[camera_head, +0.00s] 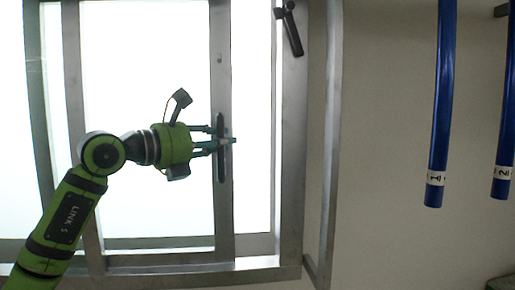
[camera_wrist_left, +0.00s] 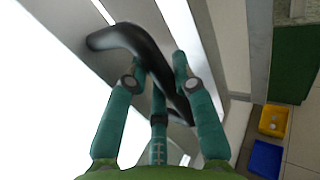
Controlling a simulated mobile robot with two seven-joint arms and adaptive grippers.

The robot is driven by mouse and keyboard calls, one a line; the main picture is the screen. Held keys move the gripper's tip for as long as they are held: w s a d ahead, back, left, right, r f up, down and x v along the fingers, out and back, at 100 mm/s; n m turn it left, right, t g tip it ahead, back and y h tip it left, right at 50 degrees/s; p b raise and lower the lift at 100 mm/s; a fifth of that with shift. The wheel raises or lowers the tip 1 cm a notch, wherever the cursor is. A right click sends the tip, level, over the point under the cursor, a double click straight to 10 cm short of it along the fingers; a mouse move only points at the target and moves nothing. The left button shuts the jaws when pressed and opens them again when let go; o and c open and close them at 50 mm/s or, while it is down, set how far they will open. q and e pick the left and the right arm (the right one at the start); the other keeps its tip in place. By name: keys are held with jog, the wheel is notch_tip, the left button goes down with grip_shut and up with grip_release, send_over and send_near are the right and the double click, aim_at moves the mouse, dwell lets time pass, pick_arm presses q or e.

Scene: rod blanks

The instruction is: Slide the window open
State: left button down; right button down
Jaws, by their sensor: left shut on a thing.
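The window (camera_head: 150,215) has bright panes in a grey metal frame. A dark upright handle (camera_head: 222,170) is on the grey stile of its sash. My left gripper (camera_head: 221,142) reaches in from the left and is shut on the handle at about its middle. In the left wrist view the curved dark handle (camera_wrist_left: 128,38) runs between my teal fingers (camera_wrist_left: 154,75), with its upper end sticking out beyond them. To the right of the sash stile, a strip of bright opening or pane shows beside the outer frame. My right gripper is not in view.
A dark lever (camera_head: 290,30) sits on the frame's upper right. Blue rods (camera_head: 441,100) with numbered white labels hang at the right, before a plain wall. In the left wrist view, a yellow bin (camera_wrist_left: 265,132) and a blue bin (camera_wrist_left: 265,160) are on the floor.

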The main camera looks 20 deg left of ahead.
pick_arm(q)
jog(key=s+a, duration=0.4)
jog(key=a, duration=0.6)
jog(key=s+a, duration=0.4)
jog(key=a, duration=0.6)
jog(key=shift+s+r, duration=0.15)
jog(key=shift+s, duration=0.1)
jog(key=c, duration=1)
grip_release()
jog(key=shift+a, duration=0.1)
jog(key=v, duration=1.2)
